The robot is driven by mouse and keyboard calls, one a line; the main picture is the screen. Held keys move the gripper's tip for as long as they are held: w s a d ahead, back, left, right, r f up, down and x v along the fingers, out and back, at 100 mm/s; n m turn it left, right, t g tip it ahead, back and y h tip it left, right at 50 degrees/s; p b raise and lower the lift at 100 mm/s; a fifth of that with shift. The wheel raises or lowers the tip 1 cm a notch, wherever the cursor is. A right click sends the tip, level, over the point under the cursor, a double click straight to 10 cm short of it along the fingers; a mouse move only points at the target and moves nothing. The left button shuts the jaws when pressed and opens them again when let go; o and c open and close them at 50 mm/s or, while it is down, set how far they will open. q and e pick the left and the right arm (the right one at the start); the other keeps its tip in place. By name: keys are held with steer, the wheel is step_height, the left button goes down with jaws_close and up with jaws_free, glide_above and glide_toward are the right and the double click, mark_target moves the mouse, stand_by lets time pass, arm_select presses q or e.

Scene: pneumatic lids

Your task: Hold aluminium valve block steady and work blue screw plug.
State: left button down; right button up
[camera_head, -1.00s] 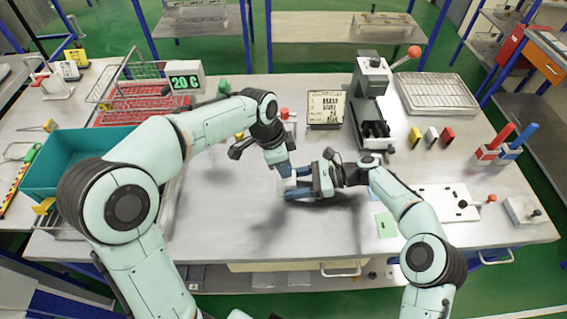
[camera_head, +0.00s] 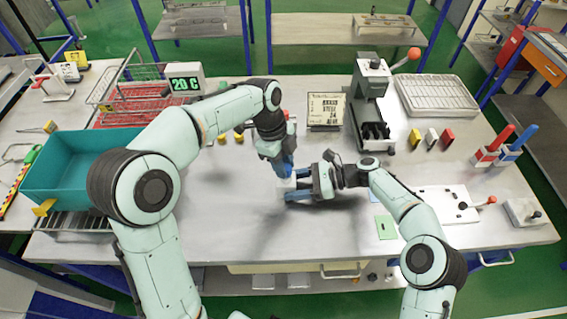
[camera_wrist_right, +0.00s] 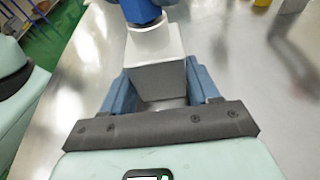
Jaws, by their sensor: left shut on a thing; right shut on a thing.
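The aluminium valve block (camera_wrist_right: 156,78) is a pale grey block with a round collar on top in the right wrist view. My right gripper (camera_head: 297,190) is shut on it low over the table, with a blue finger on each side. In the head view only a small pale part of the block (camera_head: 284,184) shows. My left gripper (camera_head: 284,169) points down from above, its blue fingertips right at the block's top. It is shut there; the fingertips (camera_wrist_right: 142,12) also show in the right wrist view. The blue screw plug cannot be told apart from the blue fingers.
A teal bin (camera_head: 68,183) stands at the left, beside a red-lined rack (camera_head: 140,103) and a display reading 20 C (camera_head: 184,83). A press with an orange-knobbed lever (camera_head: 370,90) stands behind, near a wire tray (camera_head: 436,94). The table in front of the grippers is clear.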

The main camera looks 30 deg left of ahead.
arm_select(q)
steer(key=m, duration=0.3)
steer(key=m+g, duration=0.1)
steer(key=m, duration=0.1)
steer(key=shift+w+m, duration=0.2)
steer(key=shift+m, duration=0.2)
steer(key=c, duration=0.8)
jaws_free()
steer(key=shift+c, duration=0.6)
steer(key=n, duration=0.4)
steer(key=shift+s+t, duration=0.2)
steer(key=shift+t, duration=0.1)
steer(key=n+t, duration=0.1)
steer(key=n, duration=0.3)
steer(key=shift+s, duration=0.1)
